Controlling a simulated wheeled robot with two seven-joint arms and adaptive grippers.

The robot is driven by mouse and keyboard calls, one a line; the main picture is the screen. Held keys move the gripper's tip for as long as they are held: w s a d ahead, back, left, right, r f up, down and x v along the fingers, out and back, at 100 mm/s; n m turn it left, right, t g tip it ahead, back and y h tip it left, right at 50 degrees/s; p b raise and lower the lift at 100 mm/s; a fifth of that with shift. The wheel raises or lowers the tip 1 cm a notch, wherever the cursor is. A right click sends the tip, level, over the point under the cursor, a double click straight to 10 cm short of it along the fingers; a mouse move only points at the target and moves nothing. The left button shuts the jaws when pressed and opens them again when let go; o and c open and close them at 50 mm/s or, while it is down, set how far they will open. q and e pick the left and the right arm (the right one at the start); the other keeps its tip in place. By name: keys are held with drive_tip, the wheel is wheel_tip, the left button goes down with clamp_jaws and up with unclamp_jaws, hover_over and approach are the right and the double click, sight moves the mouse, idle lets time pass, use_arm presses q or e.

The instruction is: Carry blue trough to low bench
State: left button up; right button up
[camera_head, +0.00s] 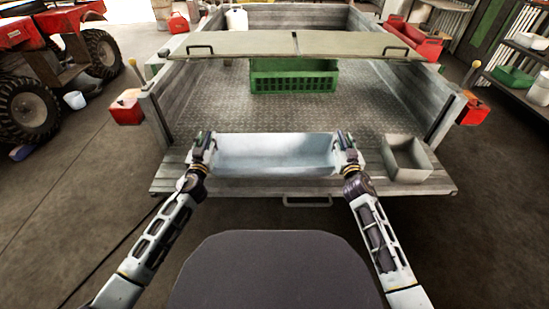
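The pale blue trough (275,167) is a long open box, upright and empty, at the rear lip of the trailer. I cannot tell whether it rests on the lip or is slightly raised. My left gripper (206,142) is at the trough's left end, with its fingers at the end wall's rim. My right gripper (345,141) is at the right end in the same way. The fingers are too small to show whether they are closed on the rim. I cannot make out which thing is the low bench.
A grey open box (406,158) stands on the lip, right of my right gripper. Red containers hang at both sides. A shelf (510,85) stands right.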

use_arm(q)
drive_tip(key=shift+c, duration=0.4)
use_arm(e)
drive_tip(key=shift+c, duration=0.4)
use_arm(q)
clamp_jaws()
use_arm(e)
clamp_jaws()
use_arm(q)
drive_tip(key=shift+r, duration=0.1)
use_arm(e)
drive_tip(key=shift+r, duration=0.15)
